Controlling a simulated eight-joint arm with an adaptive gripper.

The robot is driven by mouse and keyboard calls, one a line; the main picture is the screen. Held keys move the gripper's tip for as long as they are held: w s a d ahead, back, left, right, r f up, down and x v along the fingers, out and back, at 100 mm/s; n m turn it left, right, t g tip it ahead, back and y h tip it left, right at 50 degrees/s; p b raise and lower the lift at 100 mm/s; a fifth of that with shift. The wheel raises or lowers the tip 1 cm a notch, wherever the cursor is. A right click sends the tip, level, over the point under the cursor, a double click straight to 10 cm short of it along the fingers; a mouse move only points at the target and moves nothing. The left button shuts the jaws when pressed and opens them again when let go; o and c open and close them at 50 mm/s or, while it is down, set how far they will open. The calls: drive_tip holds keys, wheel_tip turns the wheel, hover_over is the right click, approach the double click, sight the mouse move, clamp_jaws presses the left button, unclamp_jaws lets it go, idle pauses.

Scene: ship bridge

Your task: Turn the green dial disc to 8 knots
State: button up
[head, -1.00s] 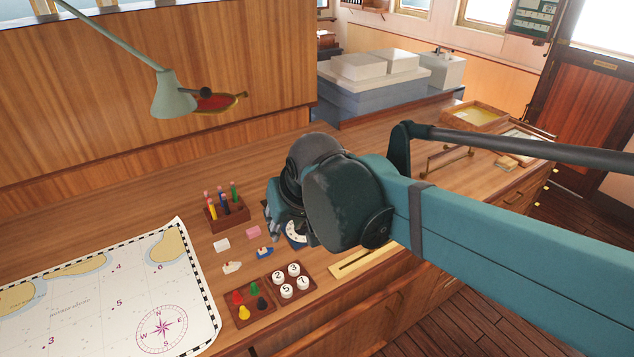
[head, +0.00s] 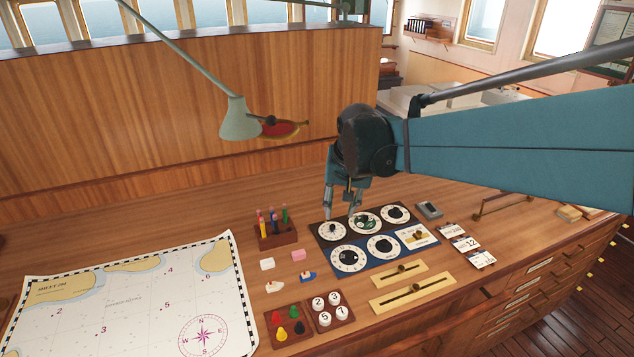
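The green dial disc (head: 366,223) sits in the middle of the upper row of dials, on a dark panel (head: 318,233). It has a white ring around a green centre; its numbers and pointer are too small to read. My gripper (head: 340,209) points down just above the back left of this disc, near the upper left dial. Its two fingers are apart with nothing visible between them. I cannot tell whether a fingertip touches the panel.
White dials (head: 331,231) and (head: 396,214) flank the green disc. A blue panel (head: 366,259) with more dials lies in front. Brass sliders (head: 413,289), a pen holder (head: 277,237), a grey box (head: 429,209) and a chart (head: 130,310) are nearby. A lamp (head: 240,120) hangs at back left.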

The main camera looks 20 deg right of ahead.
drive_tip(key=w+d+f+m+g+p, duration=0.25)
drive_tip(key=w+d+f, duration=0.25)
drive_tip(key=w+d, duration=0.55)
drive_tip(key=m+g+p, duration=0.1)
drive_tip(key=m+p, duration=0.1)
drive_tip(key=m, duration=0.2)
hover_over(366, 216)
drive_tip(key=shift+y, duration=0.3)
wheel_tip(366, 216, down, 9)
drive_tip(key=shift+s+a+f, duration=0.1)
drive_tip(key=shift+f, duration=3.85)
drive_tip(key=c, duration=0.9)
